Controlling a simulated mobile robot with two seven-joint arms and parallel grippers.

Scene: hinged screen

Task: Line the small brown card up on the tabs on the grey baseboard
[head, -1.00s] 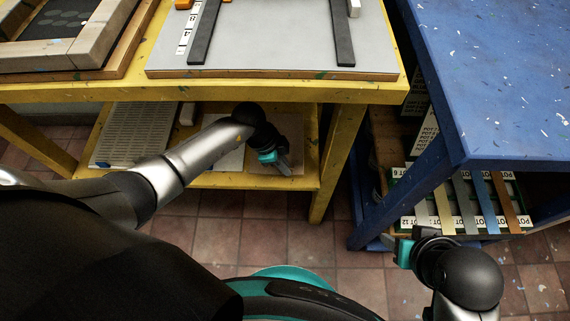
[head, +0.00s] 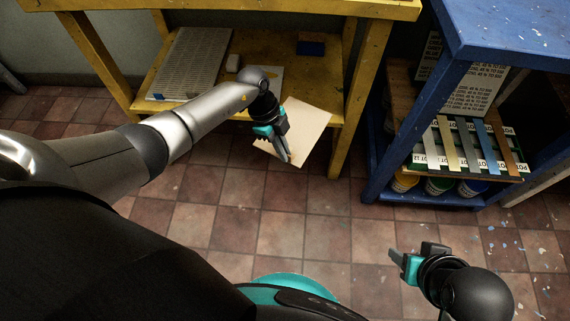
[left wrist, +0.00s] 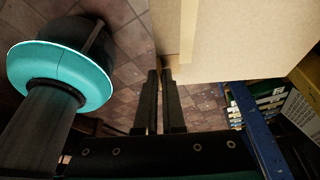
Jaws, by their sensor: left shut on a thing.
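The small brown card (head: 300,130) is a thin pale-tan sheet, held out in front of the yellow bench's lower shelf, tilted in the head view. My left gripper (head: 288,156) is shut on its near edge. In the left wrist view the card (left wrist: 240,40) stretches away beyond the closed fingers (left wrist: 166,75), with a lighter strip along its left part.
A blue bench (head: 510,35) with colour strips and pots stands right. Tiled floor in front is clear.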

